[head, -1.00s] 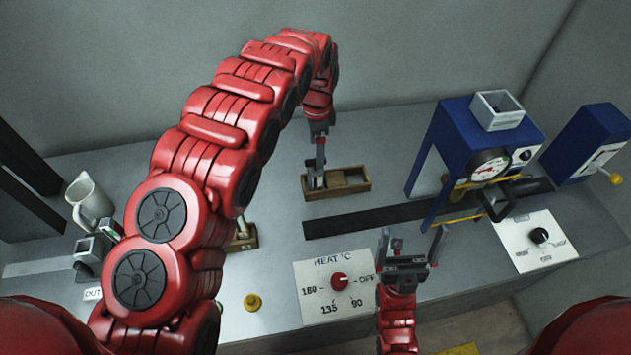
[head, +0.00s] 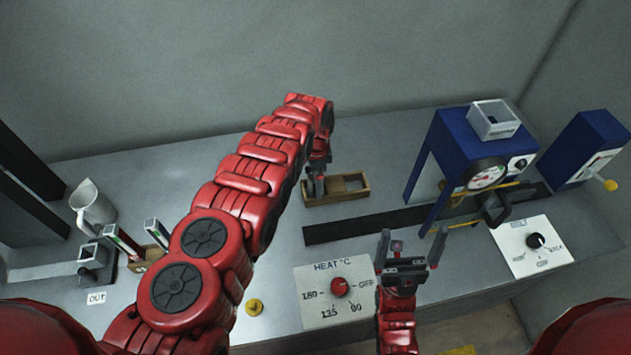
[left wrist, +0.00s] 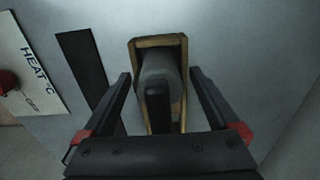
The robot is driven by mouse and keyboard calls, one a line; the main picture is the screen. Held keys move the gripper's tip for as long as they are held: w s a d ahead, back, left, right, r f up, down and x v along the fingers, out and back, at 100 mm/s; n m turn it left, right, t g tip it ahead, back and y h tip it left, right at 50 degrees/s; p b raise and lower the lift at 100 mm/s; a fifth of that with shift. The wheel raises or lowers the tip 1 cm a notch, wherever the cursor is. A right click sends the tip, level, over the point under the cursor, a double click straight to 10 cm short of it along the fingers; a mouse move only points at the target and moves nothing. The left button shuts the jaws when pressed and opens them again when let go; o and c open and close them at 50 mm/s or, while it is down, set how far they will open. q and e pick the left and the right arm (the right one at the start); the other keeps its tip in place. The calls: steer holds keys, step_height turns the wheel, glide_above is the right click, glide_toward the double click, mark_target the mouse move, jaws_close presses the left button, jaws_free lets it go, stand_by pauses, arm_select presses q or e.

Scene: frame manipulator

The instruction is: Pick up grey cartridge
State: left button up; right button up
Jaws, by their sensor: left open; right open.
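The grey cartridge (left wrist: 156,75) stands in a wooden holder (left wrist: 177,42), seen from above in the left wrist view. Its darker part lies toward my gripper. My left gripper (left wrist: 160,77) is open, with one finger on either side of the holder and cartridge and a gap on each side. In the head view the same holder (head: 350,193) is at the back middle of the bench, and my left wrist and fingers hide most of the cartridge. My right gripper (head: 411,243) is open and empty, fingers up, near the front edge.
A blue press (head: 460,140) with a gauge stands right of the holder. A dark strip (head: 370,222) lies in front of it. A heat dial panel (head: 335,290) is at the front. A white jug (head: 92,203) and another wooden holder (head: 150,258) with cartridges are at left.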

arm_select(q)
steer(key=shift+f, duration=0.3)
jaws_close()
stand_by(0.4)
